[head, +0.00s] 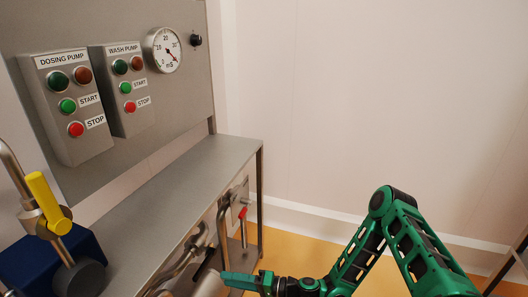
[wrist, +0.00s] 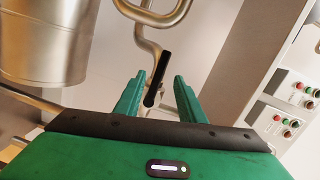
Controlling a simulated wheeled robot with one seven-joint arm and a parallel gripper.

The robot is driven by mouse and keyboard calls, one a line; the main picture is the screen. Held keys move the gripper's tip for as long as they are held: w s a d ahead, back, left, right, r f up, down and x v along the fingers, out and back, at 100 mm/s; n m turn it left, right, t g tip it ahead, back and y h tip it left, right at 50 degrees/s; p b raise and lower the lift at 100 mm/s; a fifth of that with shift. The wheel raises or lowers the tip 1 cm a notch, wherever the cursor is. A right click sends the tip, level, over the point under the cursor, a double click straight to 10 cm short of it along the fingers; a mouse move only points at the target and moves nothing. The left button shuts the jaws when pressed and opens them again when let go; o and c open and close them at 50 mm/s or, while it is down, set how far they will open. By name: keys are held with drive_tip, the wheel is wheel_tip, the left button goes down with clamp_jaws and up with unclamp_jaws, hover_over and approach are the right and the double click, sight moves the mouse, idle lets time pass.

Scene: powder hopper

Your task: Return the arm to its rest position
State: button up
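My gripper (head: 238,281) is low in the head view, just right of the steel bench's front, at the end of my bent green arm (head: 372,240). In the wrist view my gripper (wrist: 159,77) has its two green fingers well apart. A black bar-shaped handle (wrist: 157,80) shows between and beyond the fingers, below a bent steel pipe. I see no finger touching it, and its distance is hard to judge. The bench edge and pipework are close to the fingertips in the head view.
A yellow lever (head: 47,203) stands at left. A red-handled valve (head: 243,213) sits at the bench's end. Open wall and floor lie right.

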drive_tip(key=s+d+r+n+g+h, duration=0.1)
drive_tip(key=d+r+h, duration=0.4)
drive_tip(key=d, duration=0.7)
drive_tip(key=s+d+r+n+g+h, duration=0.1)
drive_tip(key=d+r+g+h, duration=0.15)
drive_tip(key=d+r, duration=0.65)
drive_tip(key=s+d+r+n+g+h, duration=0.1)
drive_tip(key=d+r+h, duration=0.3)
drive_tip(key=d, duration=1)
drive_tip(key=s+d+r+m+h, duration=0.4)
drive_tip(key=s+d+r, duration=0.5)
drive_tip(key=d+r, duration=0.25)
drive_tip(key=s+d+r+m, duration=0.2)
drive_tip(key=s+d, duration=0.1)
drive_tip(key=s, duration=0.4)
drive_tip(key=s+d+r+m+h, duration=0.1)
drive_tip(key=s+d+r+m, duration=0.1)
drive_tip(key=s, duration=0.5)
drive_tip(key=shift+s+d+r+m+t, duration=0.45)
drive_tip(key=shift+r+m, duration=0.25)
drive_tip(key=shift+r, duration=0.1)
